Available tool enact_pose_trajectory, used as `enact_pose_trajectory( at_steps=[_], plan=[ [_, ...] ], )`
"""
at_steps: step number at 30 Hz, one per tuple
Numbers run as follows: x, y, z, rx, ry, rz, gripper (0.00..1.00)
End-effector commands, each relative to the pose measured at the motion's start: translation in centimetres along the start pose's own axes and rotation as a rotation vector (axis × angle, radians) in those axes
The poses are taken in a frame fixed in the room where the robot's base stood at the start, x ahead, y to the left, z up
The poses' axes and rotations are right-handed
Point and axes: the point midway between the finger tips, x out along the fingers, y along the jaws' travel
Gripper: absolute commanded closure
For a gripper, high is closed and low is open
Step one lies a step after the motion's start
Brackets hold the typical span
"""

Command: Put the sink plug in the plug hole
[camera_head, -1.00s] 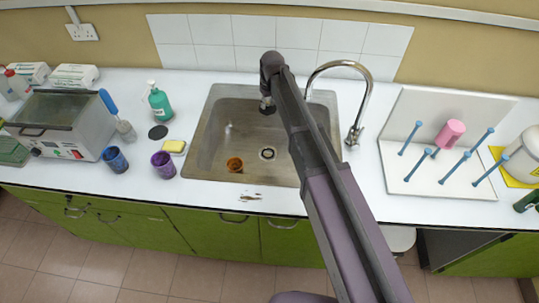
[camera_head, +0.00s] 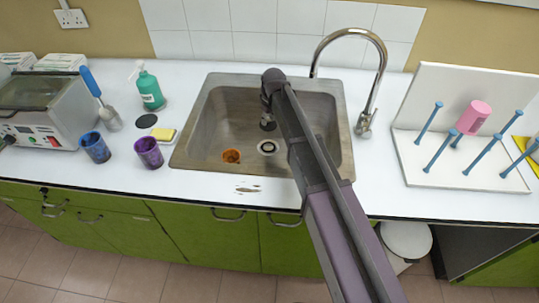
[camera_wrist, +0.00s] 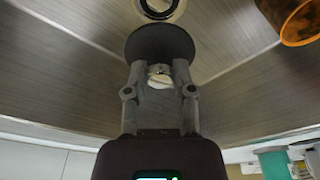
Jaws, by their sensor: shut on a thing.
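My gripper (camera_head: 267,122) hangs inside the steel sink (camera_head: 208,125), just behind the plug hole in the head view. In the wrist view my gripper (camera_wrist: 160,80) is shut on the pale knob of the sink plug (camera_wrist: 160,43), a dark round disc beyond the fingertips. The plug hole (camera_head: 267,147) is a pale ring with a dark centre in the sink floor. It also shows in the wrist view (camera_wrist: 158,8), at the top edge, just past the plug's rim. The plug appears apart from the hole; its height above the floor is hard to tell.
An orange beaker (camera_head: 231,156) sits in the sink left of the plug hole. The tap (camera_head: 372,85) stands at the right rear. A sponge (camera_head: 163,134), a black disc (camera_head: 146,121) and a green bottle (camera_head: 150,88) stand on the left counter. A peg rack (camera_head: 445,170) is right.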

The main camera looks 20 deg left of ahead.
Motion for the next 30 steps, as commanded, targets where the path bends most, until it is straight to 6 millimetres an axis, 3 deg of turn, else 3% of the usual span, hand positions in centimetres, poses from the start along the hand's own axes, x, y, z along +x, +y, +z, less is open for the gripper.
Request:
enact_pose_trajectory(
  at_steps=[1,4,22,30],
  plan=[
    [1.1,0.0,0.2,-0.004,0.0,-0.001,1.0],
    [1.8,0.0,0.3,-0.012,0.0,-0.002,1.0],
    [2.2,0.1,0.4,-0.017,0.0,-0.003,1.0],
    [4.0,0.1,0.7,-0.017,0.0,-0.003,1.0]
  ],
)
